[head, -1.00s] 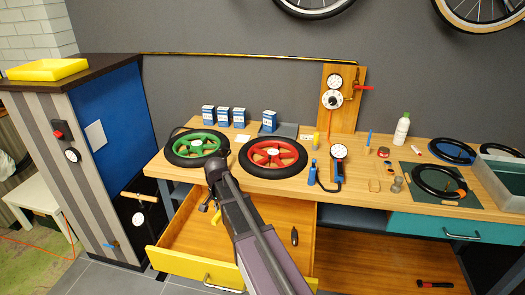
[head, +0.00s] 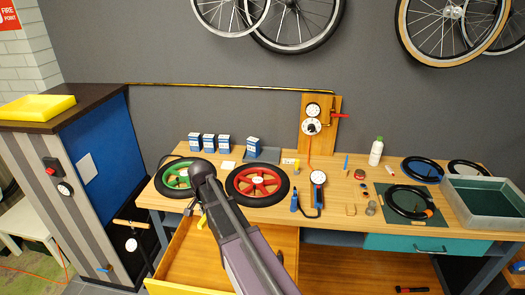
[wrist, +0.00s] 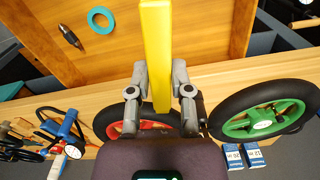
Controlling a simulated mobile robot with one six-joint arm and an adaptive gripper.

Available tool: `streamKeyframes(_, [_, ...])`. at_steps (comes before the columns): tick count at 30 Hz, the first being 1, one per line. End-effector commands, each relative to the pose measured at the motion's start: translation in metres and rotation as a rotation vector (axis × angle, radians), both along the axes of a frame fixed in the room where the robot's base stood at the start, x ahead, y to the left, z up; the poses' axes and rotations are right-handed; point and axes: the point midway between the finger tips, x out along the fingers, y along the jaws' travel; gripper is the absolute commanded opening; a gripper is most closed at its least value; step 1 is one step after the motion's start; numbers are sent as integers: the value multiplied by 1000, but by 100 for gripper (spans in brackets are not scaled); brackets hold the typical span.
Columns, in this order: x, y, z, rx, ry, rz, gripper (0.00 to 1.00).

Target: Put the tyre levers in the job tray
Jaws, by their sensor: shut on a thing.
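My gripper (wrist: 160,95) is shut on a yellow bar (wrist: 157,50), which looks like a tyre lever. In the wrist view the bar sticks out between the fingers towards the top edge. In the head view my gripper (head: 196,208) is at the bench's front edge, above the open drawer, and the bar (head: 202,222) shows only as a small yellow piece. No other tyre lever can be made out. A grey-green tray (head: 489,221) stands at the bench's right end and a yellow tray (head: 38,115) on the left cabinet; I cannot tell which is the job tray.
The open drawer (head: 190,265) holds a dark tool (wrist: 69,36) and a teal ring (wrist: 101,20). A green wheel (head: 178,176) and a red wheel (head: 258,183) lie behind the gripper. A pump with a gauge (head: 318,180) and small items crowd the bench's middle.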

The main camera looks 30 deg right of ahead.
Motion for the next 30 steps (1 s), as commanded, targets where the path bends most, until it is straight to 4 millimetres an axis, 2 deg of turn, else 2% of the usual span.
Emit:
streamKeyframes(1, [0, 0, 14, 0, 0, 0, 0])
streamKeyframes(7, [0, 0, 29, 0, 0, 0, 0])
streamKeyframes(30, [0, 2, 30, 0, 0, 3, 0])
